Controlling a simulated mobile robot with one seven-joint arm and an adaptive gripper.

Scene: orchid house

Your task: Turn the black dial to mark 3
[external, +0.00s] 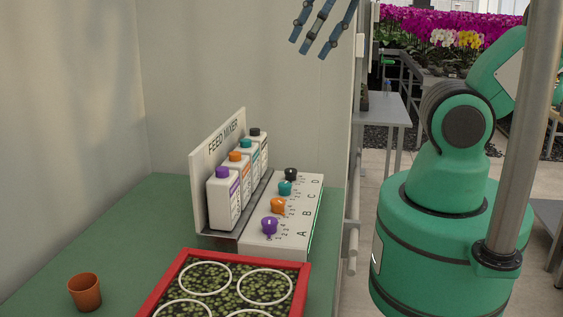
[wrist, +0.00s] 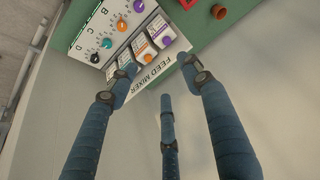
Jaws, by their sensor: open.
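The black dial (external: 290,174) sits at the far end of the white feed mixer panel (external: 262,240), beside the letter D. It also shows in the wrist view (wrist: 94,58), at the end of the row of dials. Its pointer and the small marks around it are too small to read. My gripper (external: 316,46) is high above the bench at the top of the external view, with its three blue fingers spread and empty. In the wrist view my gripper (wrist: 160,78) is apart from the panel, and the dial lies beyond the left finger.
Teal (external: 285,188), orange (external: 278,206) and purple (external: 269,226) dials line the panel. Several bottles (external: 226,198) stand behind them before the FEED MIXER board (external: 222,140). A red tray (external: 304,277) and brown pot (external: 85,292) are nearer on the green bench. A wall stands behind.

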